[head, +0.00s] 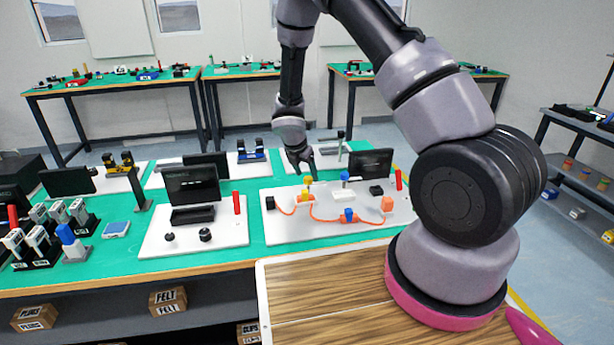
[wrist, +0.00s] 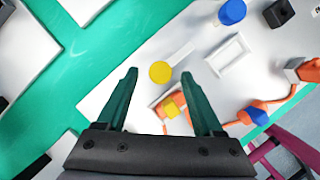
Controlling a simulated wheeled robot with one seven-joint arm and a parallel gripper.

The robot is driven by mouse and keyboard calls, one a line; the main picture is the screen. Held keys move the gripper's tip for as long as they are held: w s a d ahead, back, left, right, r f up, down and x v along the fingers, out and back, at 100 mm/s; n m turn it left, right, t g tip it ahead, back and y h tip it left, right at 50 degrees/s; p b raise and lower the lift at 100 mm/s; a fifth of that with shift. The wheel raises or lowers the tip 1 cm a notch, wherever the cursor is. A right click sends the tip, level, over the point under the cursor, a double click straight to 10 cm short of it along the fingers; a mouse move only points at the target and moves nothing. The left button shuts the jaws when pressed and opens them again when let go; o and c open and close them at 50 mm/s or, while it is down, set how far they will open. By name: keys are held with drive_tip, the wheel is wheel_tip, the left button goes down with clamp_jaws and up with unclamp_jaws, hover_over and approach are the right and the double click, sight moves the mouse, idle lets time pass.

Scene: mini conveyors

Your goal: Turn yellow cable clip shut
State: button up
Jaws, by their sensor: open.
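A white board (wrist: 120,82) carries an orange cable (head: 330,219). A yellow block-like clip (wrist: 174,106) sits along the cable, beside an orange-edged bracket. A round yellow knob (wrist: 160,72) stands near it; in the head view the knob (head: 308,181) is just below my gripper (head: 301,163). In the wrist view my gripper (wrist: 171,73) is open and empty. The knob appears between its fingertips, with the yellow clip nearer the palm. I cannot tell the height gap, or whether the clip is shut.
A blue clip (wrist: 254,115) sits farther right on the cable, and a blue knob (wrist: 232,11) stands at the top. A white rectangular frame (wrist: 230,55) lies between. A red post (head: 398,179) and dark screen (head: 370,162) stand at the board's back right.

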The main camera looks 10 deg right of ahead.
drive_tip(key=shift+x, duration=0.75)
clamp_jaws()
